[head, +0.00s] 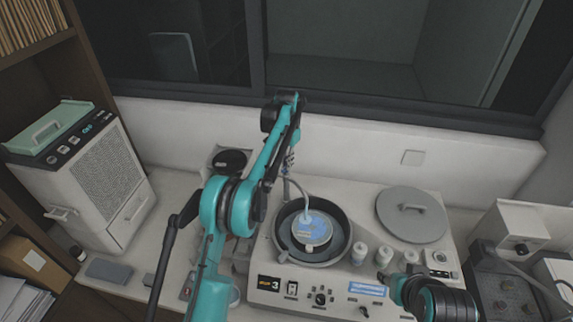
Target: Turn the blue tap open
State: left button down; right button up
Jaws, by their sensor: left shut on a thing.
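My left arm reaches up over the press and bends down at its far end. The left gripper (289,160) points down behind the press bowl, near the wall, at the upper end of a pale curved spout (298,188). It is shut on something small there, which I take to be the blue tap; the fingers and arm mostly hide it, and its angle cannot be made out. The spout runs down towards the round dark bowl (342,238), where a blue-topped disc (313,229) sits. My right arm shows at the lower right; its gripper is not visible.
The press's front panel (320,291) has a display, switch and knob. Several small pale jars (359,253) stand right of the bowl, near a grey round lid (411,214). A white box unit (92,178) stands at left. A window ledge runs behind.

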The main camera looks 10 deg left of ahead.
pick_arm(q)
jog(key=shift+r+n+b, duration=0.1)
jog(key=shift+n+b, duration=0.2)
jog(key=shift+n, duration=2)
jog(key=c, duration=1.6)
grip_release()
jog(key=shift+r, duration=3.7)
